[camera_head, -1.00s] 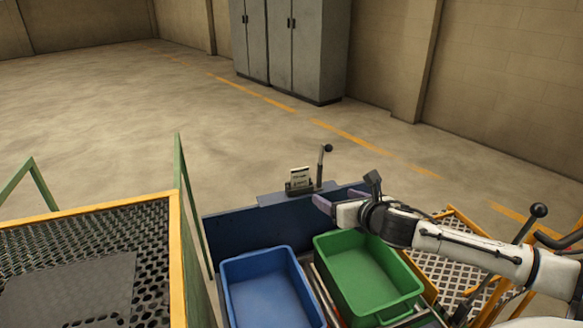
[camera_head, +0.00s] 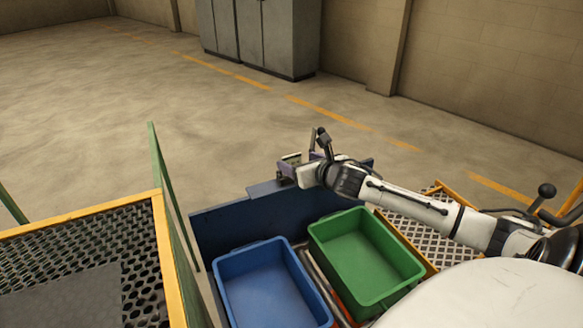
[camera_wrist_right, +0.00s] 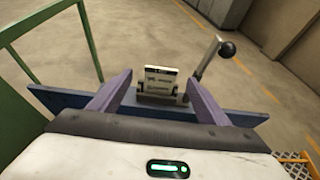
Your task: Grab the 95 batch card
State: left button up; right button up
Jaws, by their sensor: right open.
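The batch card (camera_wrist_right: 158,80) is a small white card with dark print and a dark top band. It stands in a holder on the blue panel, and the right wrist view shows it between my right gripper's two purple fingers (camera_wrist_right: 157,95). The fingers are spread, with a gap on each side of the card. The print is too small to read for a 95. In the head view my right gripper (camera_head: 297,168) is at the holder and mostly hides the card. My left gripper is not in view.
A lever with a black knob (camera_wrist_right: 226,48) rises just right of the card. The blue panel (camera_head: 235,222) stands behind a blue bin (camera_head: 225,268) and a green bin (camera_head: 322,240). A yellow-edged mesh platform (camera_head: 60,238) and green rail (camera_head: 170,190) are at left.

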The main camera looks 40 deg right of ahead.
aim_at(292, 158)
jog(key=x, duration=0.4)
jog(key=shift+w, duration=0.15)
jog(key=shift+d, duration=0.1)
jog(key=c, duration=1.1)
